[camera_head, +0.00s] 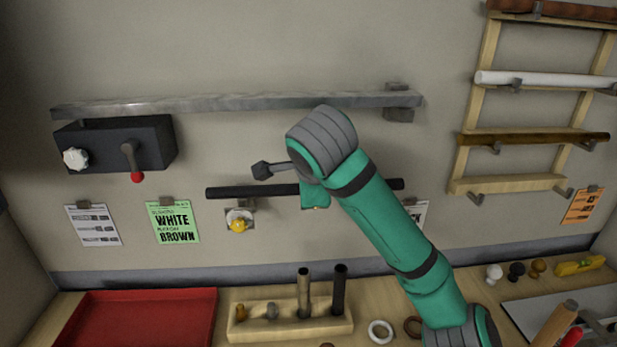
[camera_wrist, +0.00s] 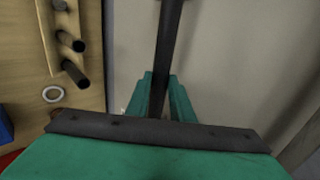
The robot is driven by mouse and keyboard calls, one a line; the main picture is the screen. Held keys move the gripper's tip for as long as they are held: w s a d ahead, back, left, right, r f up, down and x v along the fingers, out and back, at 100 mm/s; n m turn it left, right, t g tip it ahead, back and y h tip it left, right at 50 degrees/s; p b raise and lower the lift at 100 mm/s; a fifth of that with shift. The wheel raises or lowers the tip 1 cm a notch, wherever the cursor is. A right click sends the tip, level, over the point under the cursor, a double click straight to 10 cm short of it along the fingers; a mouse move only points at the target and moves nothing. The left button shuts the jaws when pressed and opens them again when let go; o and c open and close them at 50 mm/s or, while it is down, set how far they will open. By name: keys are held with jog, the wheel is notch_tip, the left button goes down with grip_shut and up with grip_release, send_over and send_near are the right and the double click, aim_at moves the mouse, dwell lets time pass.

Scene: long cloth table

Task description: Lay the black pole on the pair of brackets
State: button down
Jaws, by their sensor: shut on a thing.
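The black pole (camera_head: 250,191) is held roughly level in front of the back wall, left of the wooden rack. My gripper (camera_head: 315,197) is shut on it near its middle; my own arm hides part of the grip. In the wrist view the pole (camera_wrist: 167,45) runs up from between the green fingers of my gripper (camera_wrist: 163,98). The empty pair of brackets, a left bracket (camera_head: 475,199) and a right bracket (camera_head: 563,193), sits on the lowest rung of the wooden rack (camera_head: 505,184) at right. The pole is apart from them, at a similar picture height.
Higher rungs hold a brown pole (camera_head: 530,137), a white pole (camera_head: 545,79) and a reddish-brown pole (camera_head: 560,11). A grey metal rail (camera_head: 230,102) and a black box (camera_head: 100,145) are on the wall. Below are a red tray (camera_head: 140,320) and a wooden block (camera_head: 290,322) with upright rods.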

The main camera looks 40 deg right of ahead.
jog(key=shift+f, duration=1.8)
jog(key=c, duration=1.5)
grip_release()
jog(key=shift+o, duration=0.2)
jog(key=v, duration=1.1)
jog(key=shift+f, duration=0.15)
